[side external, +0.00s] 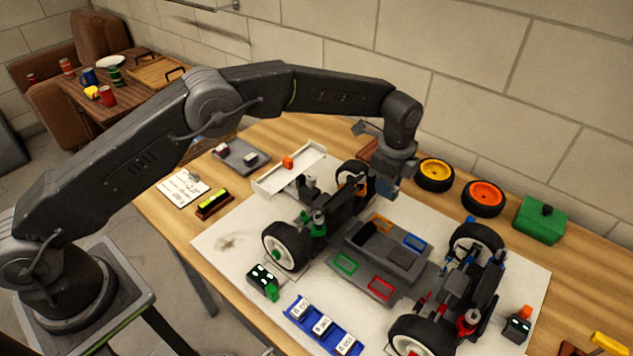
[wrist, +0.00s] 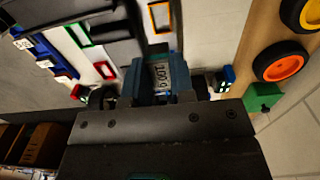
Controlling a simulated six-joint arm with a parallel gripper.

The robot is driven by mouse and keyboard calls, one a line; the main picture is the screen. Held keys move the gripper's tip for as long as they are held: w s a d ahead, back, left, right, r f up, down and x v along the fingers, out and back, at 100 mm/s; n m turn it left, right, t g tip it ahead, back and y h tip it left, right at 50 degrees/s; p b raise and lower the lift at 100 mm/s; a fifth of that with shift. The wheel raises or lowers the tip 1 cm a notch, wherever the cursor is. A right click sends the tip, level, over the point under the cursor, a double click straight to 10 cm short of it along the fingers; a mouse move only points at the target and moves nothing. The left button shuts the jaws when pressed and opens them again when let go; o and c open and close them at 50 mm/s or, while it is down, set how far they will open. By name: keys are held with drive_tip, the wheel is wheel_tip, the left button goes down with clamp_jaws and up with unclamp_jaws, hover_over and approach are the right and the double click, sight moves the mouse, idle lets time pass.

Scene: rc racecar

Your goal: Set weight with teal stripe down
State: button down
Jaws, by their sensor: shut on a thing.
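My gripper (side external: 388,182) hangs over the racecar, behind its dark central tray (side external: 355,275). In the wrist view my gripper (wrist: 158,78) is shut on a small weight (wrist: 160,73) with a pale printed label. The weight is mostly hidden in the side view. The tray has orange (side external: 379,223), blue (side external: 415,242), green (side external: 345,264) and red (side external: 381,287) outlined spots. A blue rack (side external: 323,326) with several white-labelled pieces lies in front of the car.
Small dark display boxes stand near the wheels, one at front left (side external: 263,279) and one at right (side external: 517,326). A yellow-rimmed wheel (side external: 435,174), an orange-rimmed wheel (side external: 483,197) and a green box (side external: 540,219) line the wall side. The white rear wing (side external: 290,170) rises beside my gripper.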

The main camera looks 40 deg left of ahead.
drive_tip(key=a+r+n, duration=0.1)
drive_tip(key=a, duration=0.1)
drive_tip(key=a+r+n, duration=0.1)
drive_tip(key=a+n, duration=0.1)
drive_tip(key=a+r+n, duration=0.1)
drive_tip(key=a, duration=0.1)
drive_tip(key=shift+s+a+r+n, duration=0.1)
drive_tip(key=shift+s+r+n, duration=0.1)
drive_tip(key=shift+r+n, duration=0.2)
drive_tip(key=s+a+n, duration=1.2)
drive_tip(key=s+n, duration=0.1)
wheel_tip(320, 180, up, 5)
drive_tip(key=w+a+n, duration=0.3)
drive_tip(key=a+n, duration=0.6)
drive_tip(key=w+a+n, duration=0.2)
drive_tip(key=a+n, duration=0.7)
drive_tip(key=s+a+n, duration=0.3)
drive_tip(key=a+n, duration=1.5)
drive_tip(key=a, duration=0.2)
hover_over(242, 156)
wheel_tip(242, 156, down, 18)
drive_tip(key=shift+f, duration=2.2)
